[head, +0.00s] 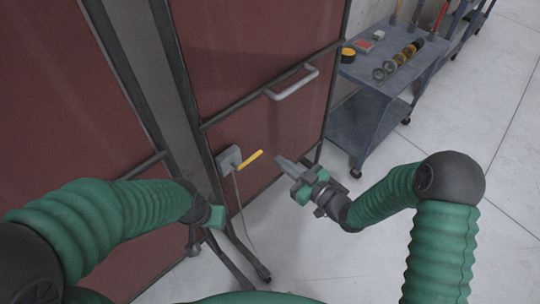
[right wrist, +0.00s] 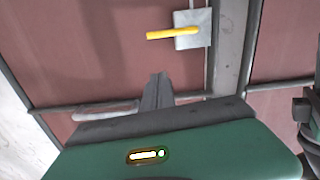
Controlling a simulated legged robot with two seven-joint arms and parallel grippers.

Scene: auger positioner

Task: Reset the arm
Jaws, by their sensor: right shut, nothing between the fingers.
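A grey handle bar (head: 292,84) juts from the red panel above the lever. A blue-grey cart (head: 386,75) with rings and small items stands at the upper right. The post's feet (head: 263,272) reach the pale floor. The floor at right is clear.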

